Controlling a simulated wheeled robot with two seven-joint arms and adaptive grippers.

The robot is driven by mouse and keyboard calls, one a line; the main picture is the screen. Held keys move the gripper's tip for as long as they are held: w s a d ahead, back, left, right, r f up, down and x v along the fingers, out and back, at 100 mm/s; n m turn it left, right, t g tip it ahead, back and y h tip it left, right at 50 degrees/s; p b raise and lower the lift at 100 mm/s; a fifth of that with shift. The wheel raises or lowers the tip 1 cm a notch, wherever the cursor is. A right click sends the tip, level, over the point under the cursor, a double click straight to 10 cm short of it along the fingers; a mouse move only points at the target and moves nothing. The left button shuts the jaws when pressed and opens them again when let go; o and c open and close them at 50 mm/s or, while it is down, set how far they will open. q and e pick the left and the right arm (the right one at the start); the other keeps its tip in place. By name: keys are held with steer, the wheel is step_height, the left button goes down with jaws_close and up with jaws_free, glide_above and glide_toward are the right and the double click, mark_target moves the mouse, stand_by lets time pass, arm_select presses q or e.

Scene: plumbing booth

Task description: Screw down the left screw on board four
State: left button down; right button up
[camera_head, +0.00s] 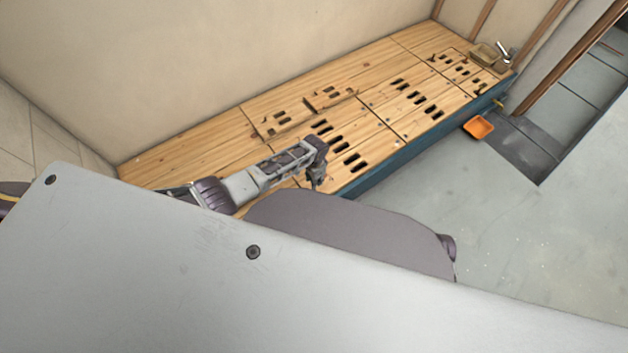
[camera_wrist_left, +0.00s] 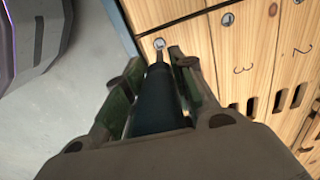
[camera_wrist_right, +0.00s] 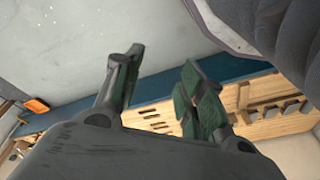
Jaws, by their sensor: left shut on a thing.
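In the left wrist view my left gripper (camera_wrist_left: 157,72) is shut on a dark teal screwdriver (camera_wrist_left: 158,100). The screwdriver's thin tip is at or just above a round metal screw (camera_wrist_left: 158,43) near the bench's blue edge. This screw is on an unnumbered-looking board (camera_wrist_left: 185,30) beside the board marked 3 (camera_wrist_left: 255,60); its number is not visible. Contact between tip and screw cannot be told. In the head view my left gripper (camera_head: 317,170) points down over the bench's front edge. My right gripper (camera_wrist_right: 160,80) is open and empty, away from the bench top.
The wooden bench (camera_head: 190,145) runs along the wall, with several slotted boards and raised blocks (camera_head: 330,97). An orange tray (camera_head: 479,127) is on the floor in front. A shallow container (camera_head: 484,54) stands at the far end. My own body hides the near area.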

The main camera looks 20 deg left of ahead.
arm_select(q)
steer(key=shift+f+b, duration=0.4)
arm_select(e)
steer(key=shift+w+a+r, duration=0.1)
steer(key=shift+r, duration=0.2)
